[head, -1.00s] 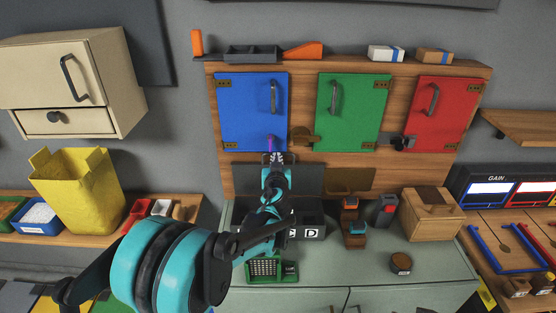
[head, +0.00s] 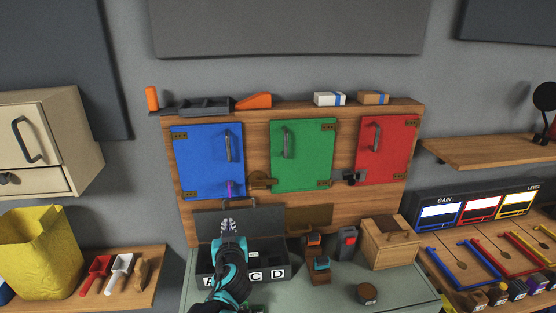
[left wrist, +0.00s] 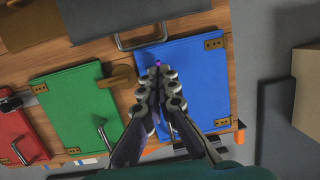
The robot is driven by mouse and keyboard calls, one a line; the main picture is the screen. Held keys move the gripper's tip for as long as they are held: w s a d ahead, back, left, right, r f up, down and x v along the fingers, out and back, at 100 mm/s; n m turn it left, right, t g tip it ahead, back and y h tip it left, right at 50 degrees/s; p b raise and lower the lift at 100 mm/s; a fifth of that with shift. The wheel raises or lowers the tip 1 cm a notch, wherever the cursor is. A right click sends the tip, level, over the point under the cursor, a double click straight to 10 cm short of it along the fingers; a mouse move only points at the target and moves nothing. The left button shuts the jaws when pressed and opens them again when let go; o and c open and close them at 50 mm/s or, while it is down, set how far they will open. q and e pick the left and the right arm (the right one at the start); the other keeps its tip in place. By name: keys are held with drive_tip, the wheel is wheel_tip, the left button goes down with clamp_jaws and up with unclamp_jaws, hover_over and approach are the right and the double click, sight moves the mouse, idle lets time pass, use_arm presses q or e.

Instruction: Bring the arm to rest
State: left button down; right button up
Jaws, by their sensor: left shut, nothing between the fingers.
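My left gripper (head: 228,222) is in the lower middle of the head view, just below the blue door (head: 205,160) and in front of the dark lettered bin. Its fingers are shut with nothing between them; they also show in the left wrist view (left wrist: 158,88), in front of the blue door (left wrist: 190,90). A small purple piece (head: 229,187) shows at the lower edge of the blue door. The green door (head: 300,155) and the red door (head: 383,150) look closed, as does the blue one. My right gripper is out of view.
The lettered bin (head: 262,274) and a wooden box (head: 388,243) stand on the green worktop (head: 405,287). A yellow bin (head: 40,255) and a beige cabinet (head: 45,140) are at the left. A wooden shelf (head: 490,152) juts out at the right.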

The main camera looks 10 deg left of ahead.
use_arm(q)
drive_tip(key=s+d+f+m+g+h, duration=0.1)
drive_tip(key=s+d+f+g+h, duration=0.1)
drive_tip(key=s, duration=1.1)
drive_tip(key=s+d+f+m+g+h, duration=0.2)
drive_tip(key=s+f+g, duration=0.3)
drive_tip(key=s, duration=0.8)
wheel_tip(320, 180, down, 2)
drive_tip(key=shift+d+g+h, duration=0.3)
drive_tip(key=shift+h, duration=0.2)
idle(4.8)
